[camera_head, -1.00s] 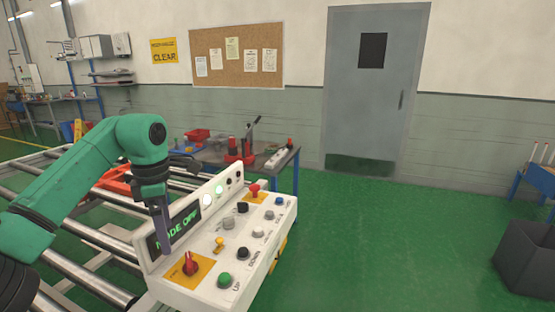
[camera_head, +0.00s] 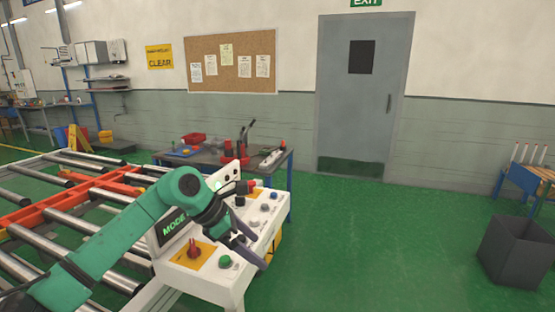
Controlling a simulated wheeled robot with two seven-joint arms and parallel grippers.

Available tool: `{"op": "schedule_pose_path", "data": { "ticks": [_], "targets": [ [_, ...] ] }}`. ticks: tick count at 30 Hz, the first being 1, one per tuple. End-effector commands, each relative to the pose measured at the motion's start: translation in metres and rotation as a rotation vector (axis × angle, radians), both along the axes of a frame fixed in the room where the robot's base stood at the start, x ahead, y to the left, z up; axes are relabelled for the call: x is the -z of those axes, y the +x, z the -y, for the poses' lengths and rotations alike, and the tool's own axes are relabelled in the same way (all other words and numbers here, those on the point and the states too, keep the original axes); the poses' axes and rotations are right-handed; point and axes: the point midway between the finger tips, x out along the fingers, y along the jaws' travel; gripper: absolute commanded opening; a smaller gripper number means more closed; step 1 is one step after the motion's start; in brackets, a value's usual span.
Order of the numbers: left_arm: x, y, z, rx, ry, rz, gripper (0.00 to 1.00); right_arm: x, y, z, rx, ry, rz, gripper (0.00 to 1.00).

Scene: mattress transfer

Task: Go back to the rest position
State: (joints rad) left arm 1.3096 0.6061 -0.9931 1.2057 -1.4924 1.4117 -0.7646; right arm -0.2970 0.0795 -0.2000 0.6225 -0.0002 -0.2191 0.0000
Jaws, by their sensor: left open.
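My left arm comes in from the lower left, green with black joints. My left gripper (camera_head: 251,252) is open and empty, its dark fingers in front of the white control panel (camera_head: 206,277). I cannot tell whether the fingers touch the panel. The panel has a red knob on a yellow plate (camera_head: 194,249), a green button (camera_head: 225,261), and grey and blue buttons at the far side. Its "MODE" display (camera_head: 174,229) is partly hidden by my arm. My right gripper is not in view.
A roller conveyor (camera_head: 62,210) with orange rails lies at the left, beside the panel. A workbench (camera_head: 275,163) with tools stands behind it. A dark bin (camera_head: 512,253) and a blue table (camera_head: 527,179) are at the right. Green floor between is clear.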

Motion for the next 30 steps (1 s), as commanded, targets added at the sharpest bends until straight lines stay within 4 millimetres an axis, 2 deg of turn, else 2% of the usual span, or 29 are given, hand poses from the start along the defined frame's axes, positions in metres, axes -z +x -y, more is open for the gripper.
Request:
{"op": "schedule_pose_path", "data": {
  "ticks": [1, 2, 3, 5, 6, 8, 9, 10, 11, 12, 14, 15, 16, 19, 20, 21, 24, 27, 30],
  "targets": [
    [0.002, -0.007, 0.029, 0.005, -0.114, -0.004, 1.0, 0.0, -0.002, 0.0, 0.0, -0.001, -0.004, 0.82],
    [-0.002, -0.011, 0.049, 0.0, -0.208, -0.007, 1.0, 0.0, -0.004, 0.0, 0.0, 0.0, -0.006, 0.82],
    [-0.012, -0.018, 0.077, -0.021, -0.363, -0.022, 1.0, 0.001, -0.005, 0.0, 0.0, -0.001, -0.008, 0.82],
    [-0.039, -0.029, 0.114, -0.092, -0.652, -0.078, 1.0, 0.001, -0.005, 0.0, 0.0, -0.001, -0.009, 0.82],
    [-0.062, -0.032, 0.125, -0.169, -0.859, -0.138, 1.0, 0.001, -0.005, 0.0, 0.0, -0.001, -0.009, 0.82],
    [-0.093, -0.027, 0.121, -0.327, -1.159, -0.255, 1.0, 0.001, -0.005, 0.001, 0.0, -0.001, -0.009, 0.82],
    [-0.107, -0.019, 0.106, -0.456, -1.347, -0.348, 1.0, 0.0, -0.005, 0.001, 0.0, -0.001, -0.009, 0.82],
    [-0.112, -0.011, 0.089, -0.566, -1.48, -0.426, 1.0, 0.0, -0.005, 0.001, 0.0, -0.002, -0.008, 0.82],
    [-0.111, -0.002, 0.068, -0.686, -1.604, -0.507, 1.0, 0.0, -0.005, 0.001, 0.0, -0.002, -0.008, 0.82],
    [-0.101, 0.009, 0.036, -0.863, -1.756, -0.618, 1.0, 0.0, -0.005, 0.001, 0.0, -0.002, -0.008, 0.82],
    [-0.069, 0.02, -0.013, -1.138, -1.935, -0.779, 1.0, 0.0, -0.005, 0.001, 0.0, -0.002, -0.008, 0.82],
    [-0.043, 0.021, -0.041, -1.312, -2.02, -0.871, 1.0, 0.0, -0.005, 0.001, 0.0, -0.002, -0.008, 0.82],
    [-0.022, 0.02, -0.059, -1.441, -2.071, -0.935, 1.0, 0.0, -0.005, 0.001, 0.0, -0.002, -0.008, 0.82],
    [0.054, -0.004, -0.11, -1.874, -2.168, -1.12, 1.0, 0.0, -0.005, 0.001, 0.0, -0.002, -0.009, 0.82],
    [0.076, -0.015, -0.122, 1.954, 2.13, 1.139, 1.0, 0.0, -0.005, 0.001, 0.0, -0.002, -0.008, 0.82],
    [0.102, -0.031, -0.133, 1.953, 1.975, 1.102, 1.0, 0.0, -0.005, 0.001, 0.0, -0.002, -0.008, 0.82],
    [0.152, -0.072, -0.153, 1.941, 1.669, 1.016, 1.0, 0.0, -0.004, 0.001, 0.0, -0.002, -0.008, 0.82],
    [0.187, -0.112, -0.163, 1.924, 1.44, 0.941, 1.0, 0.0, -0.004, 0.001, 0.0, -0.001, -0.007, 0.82],
    [0.213, -0.151, -0.169, 1.907, 1.252, 0.872, 1.0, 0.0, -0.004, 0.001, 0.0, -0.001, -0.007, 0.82]
  ]
}}
